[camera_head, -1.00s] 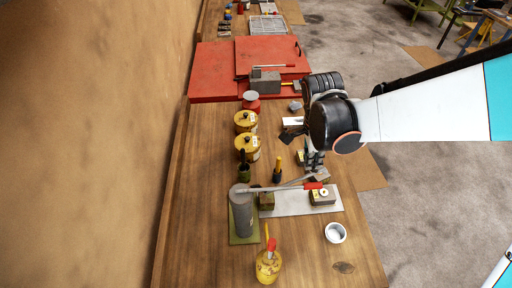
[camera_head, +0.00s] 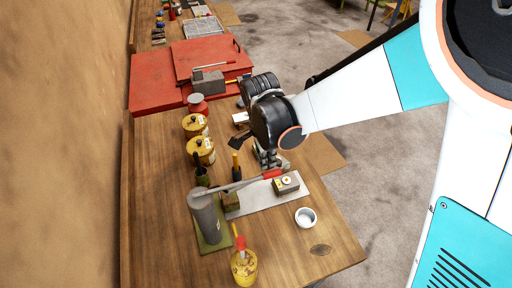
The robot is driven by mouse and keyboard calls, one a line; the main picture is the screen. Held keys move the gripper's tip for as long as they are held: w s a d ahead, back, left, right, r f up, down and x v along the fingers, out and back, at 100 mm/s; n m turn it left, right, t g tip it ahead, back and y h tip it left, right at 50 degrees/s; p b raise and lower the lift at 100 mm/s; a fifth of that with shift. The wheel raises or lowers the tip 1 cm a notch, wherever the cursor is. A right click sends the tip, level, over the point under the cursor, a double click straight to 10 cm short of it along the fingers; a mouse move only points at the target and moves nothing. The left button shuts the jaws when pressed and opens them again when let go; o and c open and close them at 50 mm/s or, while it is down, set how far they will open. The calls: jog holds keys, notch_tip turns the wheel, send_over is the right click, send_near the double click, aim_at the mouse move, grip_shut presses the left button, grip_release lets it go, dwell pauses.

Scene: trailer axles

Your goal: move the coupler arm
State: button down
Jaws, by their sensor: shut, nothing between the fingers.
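The coupler arm is a thin grey bar (camera_head: 237,186) with a red grip (camera_head: 272,174) at its right end. Its left end meets the top of a grey cylinder (camera_head: 207,219) on a green base. The bar reaches across above a pale plate (camera_head: 252,203). The red grip is beside a small block with a yellow and white top (camera_head: 287,183). My gripper (camera_head: 268,162) points down just behind the red grip, its fingers shut and empty. I cannot tell whether it touches the grip.
Yellow canisters (camera_head: 201,151) and a dark cup (camera_head: 202,176) stand left of my gripper. A red toolbox (camera_head: 158,92) is farther back. The near left of the wooden bench (camera_head: 157,240) is clear.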

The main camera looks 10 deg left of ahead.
jog(key=shift+r, duration=0.1)
jog(key=shift+s+a+r, duration=0.25)
jog(key=shift+s+a, duration=0.1)
jog(key=shift+a, duration=0.35)
jog(key=shift+s+a+r, duration=0.25)
jog(key=shift+s+a, duration=0.05)
jog(key=shift+a, duration=0.35)
jog(key=shift+d, duration=0.1)
